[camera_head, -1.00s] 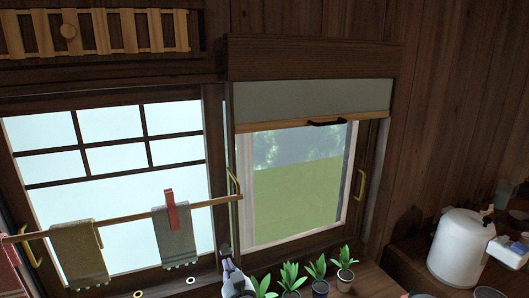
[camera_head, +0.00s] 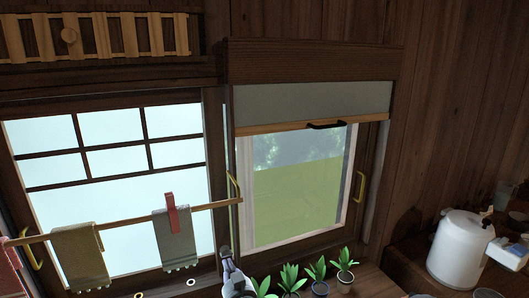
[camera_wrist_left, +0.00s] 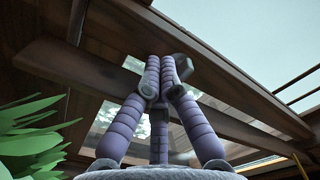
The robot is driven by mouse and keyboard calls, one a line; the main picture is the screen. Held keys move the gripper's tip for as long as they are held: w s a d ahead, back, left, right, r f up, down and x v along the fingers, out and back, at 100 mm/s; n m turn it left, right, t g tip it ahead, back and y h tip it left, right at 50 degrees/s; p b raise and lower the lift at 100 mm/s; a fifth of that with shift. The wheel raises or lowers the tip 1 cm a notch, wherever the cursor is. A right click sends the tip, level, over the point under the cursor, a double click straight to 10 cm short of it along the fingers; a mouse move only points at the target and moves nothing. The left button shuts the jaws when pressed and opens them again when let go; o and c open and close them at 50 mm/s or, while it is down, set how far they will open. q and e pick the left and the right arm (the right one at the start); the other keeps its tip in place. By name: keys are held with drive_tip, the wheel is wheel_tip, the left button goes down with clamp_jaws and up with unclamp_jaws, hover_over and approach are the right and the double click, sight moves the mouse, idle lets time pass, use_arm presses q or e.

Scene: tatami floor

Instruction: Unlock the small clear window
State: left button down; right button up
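The small clear window (camera_head: 295,195) is right of centre in the head view, in a dark wooden frame with green showing through. A grey blind (camera_head: 310,100) with a dark handle covers its top. Brass handles are at its left side (camera_head: 233,187) and right side (camera_head: 360,186). I cannot make out a lock. My left gripper (camera_head: 224,250) is low, below the window's lower left corner. In the left wrist view its purple fingers (camera_wrist_left: 160,66) meet at the tips. A dark grey piece shows beside the tips; I cannot tell what it is. My right gripper is not in view.
A wooden rod (camera_head: 120,221) with hanging towels (camera_head: 174,238) and a red clip crosses the frosted window (camera_head: 110,150). Several potted plants (camera_head: 316,270) stand just right of my gripper. A white container (camera_head: 460,245) stands at the right.

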use_arm(q)
drive_tip(key=shift+r, duration=0.25)
idle(0.3)
drive_tip(key=shift+s+a+r+p, duration=0.25)
drive_tip(key=shift+a+r+p, duration=0.35)
drive_tip(key=shift+p, duration=1.4)
drive_tip(key=shift+s+a+f, duration=0.1)
drive_tip(key=shift+a+f, duration=0.15)
idle(0.4)
drive_tip(key=shift+a+f, duration=0.1)
drive_tip(key=p+v, duration=0.1)
drive_tip(key=v, duration=0.5)
idle(0.4)
